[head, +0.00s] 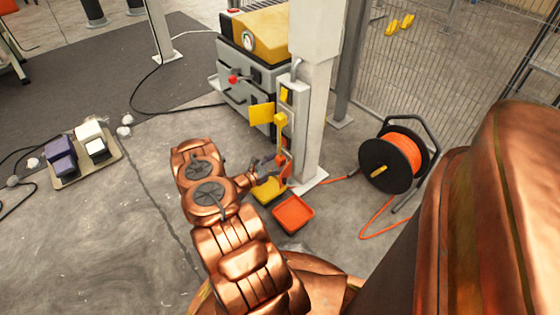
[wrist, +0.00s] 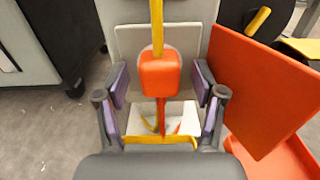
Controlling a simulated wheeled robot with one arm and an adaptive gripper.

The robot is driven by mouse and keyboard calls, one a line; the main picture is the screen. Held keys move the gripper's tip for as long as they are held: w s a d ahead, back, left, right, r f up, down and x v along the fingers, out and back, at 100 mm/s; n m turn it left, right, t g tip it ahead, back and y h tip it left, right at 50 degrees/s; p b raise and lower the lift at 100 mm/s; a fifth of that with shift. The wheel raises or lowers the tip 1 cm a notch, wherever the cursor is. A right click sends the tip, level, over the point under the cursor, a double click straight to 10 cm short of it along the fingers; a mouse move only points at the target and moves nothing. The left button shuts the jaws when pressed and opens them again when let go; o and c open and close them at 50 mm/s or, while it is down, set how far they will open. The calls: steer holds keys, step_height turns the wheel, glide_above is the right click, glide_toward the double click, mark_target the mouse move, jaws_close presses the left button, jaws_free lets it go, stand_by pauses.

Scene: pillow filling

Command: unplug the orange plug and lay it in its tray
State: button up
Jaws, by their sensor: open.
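The orange plug (wrist: 160,76) is a blocky orange body in the middle of the wrist view, in front of a pale socket box (wrist: 207,116) on the post. My gripper (wrist: 160,96) is open, with a purple-padded finger on each side of the plug and a gap to both. In the head view my gripper (head: 267,168) is at the lower part of the post, beside the orange plug (head: 282,160). How deep the plug sits in the socket is hidden. The orange tray (head: 293,214) lies on the floor below, at the foot of the post.
An orange flap (wrist: 262,88) stands open right of the gripper. A yellow tray (head: 268,191) lies beside the orange one. A yellow plug (head: 281,119) and yellow flap (head: 262,114) are higher on the post (head: 314,125). A cable reel (head: 395,160) stands right.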

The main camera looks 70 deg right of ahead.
mark_target(277, 163)
steer(key=shift+p, duration=0.3)
steer(key=shift+c, duration=0.3)
jaws_close()
stand_by(0.4)
steer(key=shift+w+a, duration=0.1)
steer(key=shift+p+v, duration=0.5)
steer(key=shift+v, duration=2.3)
steer(key=shift+w+a+r+p, duration=0.25)
steer(key=shift+w+a+r, duration=0.1)
steer(key=shift+a, duration=0.25)
steer(key=shift+w+a+r+p, duration=0.2)
steer(key=shift+w+a+r, duration=0.1)
steer(key=shift+a, duration=0.3)
steer(key=shift+w+a+r+p, duration=0.25)
steer(key=shift+w+a+r, duration=0.1)
steer(key=shift+a, duration=0.2)
